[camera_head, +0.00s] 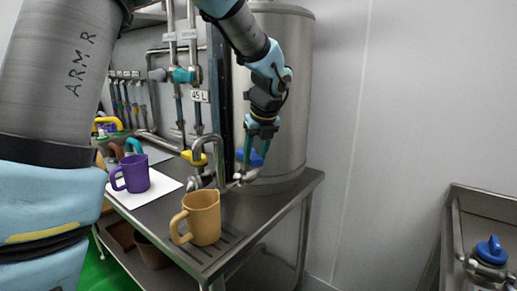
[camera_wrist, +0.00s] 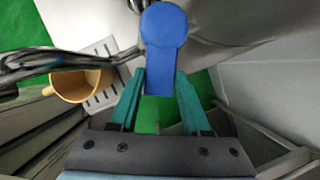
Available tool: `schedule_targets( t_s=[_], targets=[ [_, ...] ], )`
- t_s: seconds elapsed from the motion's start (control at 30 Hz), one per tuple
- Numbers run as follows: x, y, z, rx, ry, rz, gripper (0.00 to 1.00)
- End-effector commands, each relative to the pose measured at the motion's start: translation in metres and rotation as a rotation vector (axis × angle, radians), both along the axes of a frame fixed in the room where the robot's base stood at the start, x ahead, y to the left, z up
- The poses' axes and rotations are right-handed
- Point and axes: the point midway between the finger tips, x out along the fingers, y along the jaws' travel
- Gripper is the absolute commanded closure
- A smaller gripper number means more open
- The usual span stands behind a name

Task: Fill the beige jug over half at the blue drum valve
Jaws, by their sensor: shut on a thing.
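The beige jug (camera_head: 203,222) stands upright on the drip grate at the front of the steel table, its handle to the left. It also shows from above in the wrist view (camera_wrist: 72,88), where a pipe crosses part of its mouth. I cannot tell a liquid level in it. The blue valve handle (camera_head: 256,161) sits at the foot of the big steel drum (camera_head: 285,70). My gripper (camera_head: 252,150) is shut on this blue handle. In the wrist view the handle (camera_wrist: 162,50) lies between the green fingers (camera_wrist: 160,92).
A purple mug (camera_head: 133,174) stands on a white mat (camera_head: 160,193) left of the jug. A yellow valve handle (camera_head: 194,158) and a curved steel pipe (camera_head: 208,138) are close to my gripper. A sink unit (camera_head: 480,205) with another blue-topped item (camera_head: 490,250) is at right.

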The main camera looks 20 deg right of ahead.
Motion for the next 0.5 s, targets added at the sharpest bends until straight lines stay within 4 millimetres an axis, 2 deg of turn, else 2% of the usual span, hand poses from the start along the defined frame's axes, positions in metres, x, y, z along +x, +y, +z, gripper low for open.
schedule_targets(
  t_s=[0.5],
  targets=[
    [0.0000, 0.0030, 0.0001, 0.000, 0.000, -0.044, 1.00]
  ],
)
